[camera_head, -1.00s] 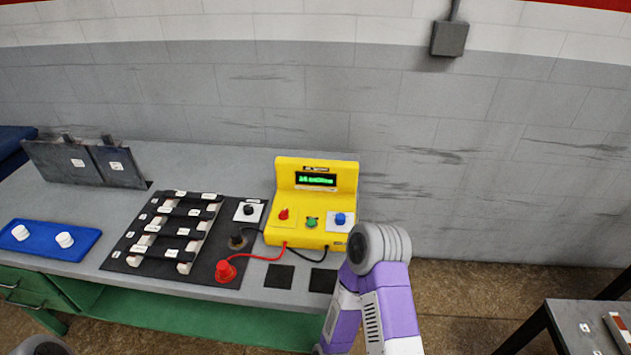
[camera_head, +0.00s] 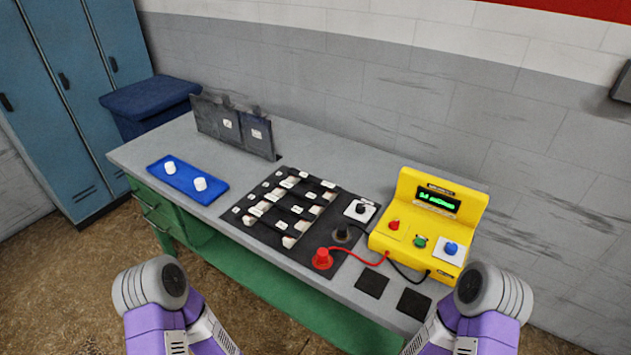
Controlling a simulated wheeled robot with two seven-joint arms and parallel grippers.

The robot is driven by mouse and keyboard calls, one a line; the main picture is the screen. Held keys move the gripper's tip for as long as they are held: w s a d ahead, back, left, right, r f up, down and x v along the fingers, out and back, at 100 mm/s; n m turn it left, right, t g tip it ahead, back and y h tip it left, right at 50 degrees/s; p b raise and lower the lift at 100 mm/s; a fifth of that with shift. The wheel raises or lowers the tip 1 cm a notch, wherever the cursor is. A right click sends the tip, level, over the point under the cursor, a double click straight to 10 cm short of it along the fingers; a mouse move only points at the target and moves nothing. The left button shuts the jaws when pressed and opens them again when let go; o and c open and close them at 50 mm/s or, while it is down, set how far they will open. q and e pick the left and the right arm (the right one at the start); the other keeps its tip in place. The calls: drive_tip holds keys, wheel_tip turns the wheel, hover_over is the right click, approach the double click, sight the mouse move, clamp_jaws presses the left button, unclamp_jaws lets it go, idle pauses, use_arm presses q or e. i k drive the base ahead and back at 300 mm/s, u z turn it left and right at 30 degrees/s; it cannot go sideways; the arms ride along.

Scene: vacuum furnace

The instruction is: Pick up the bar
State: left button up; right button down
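A black board (camera_head: 245,231) lies on the grey workbench. On it, several dark bars (camera_head: 288,210) lie across rows of small white blocks with labels. I cannot tell which of them, if any, is the task's bar. No bar is held in view. Only purple and grey links of my two arms show at the bottom left and bottom right. Both of my grippers are outside the picture.
A yellow control box (camera_head: 427,222) with a green display stands on the workbench (camera_head: 330,165), wired to a red terminal (camera_head: 322,259). A blue tray (camera_head: 187,183) holds two white pieces. Blue lockers (camera_head: 75,80) and a dark blue bin (camera_head: 150,100) stand left.

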sight(326, 185)
drive_tip(key=u, duration=1.95)
drive_tip(key=i, duration=1.35)
drive_tip(key=z, duration=2.7)
